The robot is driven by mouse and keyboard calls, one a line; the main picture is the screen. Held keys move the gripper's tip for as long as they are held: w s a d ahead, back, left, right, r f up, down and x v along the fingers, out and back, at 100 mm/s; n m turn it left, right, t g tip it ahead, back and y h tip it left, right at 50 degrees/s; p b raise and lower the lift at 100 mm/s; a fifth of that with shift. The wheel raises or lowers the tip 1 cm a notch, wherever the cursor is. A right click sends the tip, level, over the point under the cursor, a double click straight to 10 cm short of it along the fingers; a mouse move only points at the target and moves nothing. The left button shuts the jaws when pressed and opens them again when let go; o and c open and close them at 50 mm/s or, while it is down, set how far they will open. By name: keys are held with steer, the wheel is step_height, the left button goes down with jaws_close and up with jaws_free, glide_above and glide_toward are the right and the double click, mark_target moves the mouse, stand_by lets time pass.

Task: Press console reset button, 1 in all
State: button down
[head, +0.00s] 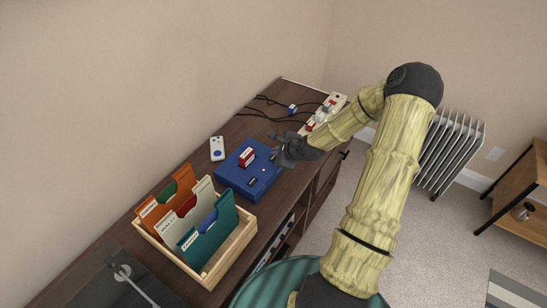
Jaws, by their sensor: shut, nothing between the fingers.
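The blue console (233,178) lies flat on the dark wooden cabinet. A red and white block, like a cartridge (246,157), stands up from its top. A small reddish spot (264,170) shows on the console's right part; I cannot tell whether it is the reset button or a light. Dark marks lie near it. My dark gripper (279,150) is shut and empty at the console's right rear edge, close to it. I cannot tell whether it touches the console. The gripper hides part of that edge.
A wooden crate (240,246) of coloured folders stands in front of the console. A white remote (217,149) lies to the left. A power strip (337,101) with plugs and black cables lies behind. A turntable (85,290) is at the near left. A radiator (452,150) stands at right.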

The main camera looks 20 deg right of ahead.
steer(key=shift+w+f, duration=0.1)
steer(key=shift+f, duration=0.5)
stand_by(0.7)
steer(key=shift+r, duration=0.15)
steer(key=shift+a+r+p, duration=0.1)
steer(key=shift+r+p, duration=0.5)
steer(key=shift+r, duration=0.1)
step_height(320, 180, up, 5)
steer(key=p, duration=0.4)
stand_by(0.4)
stand_by(0.7)
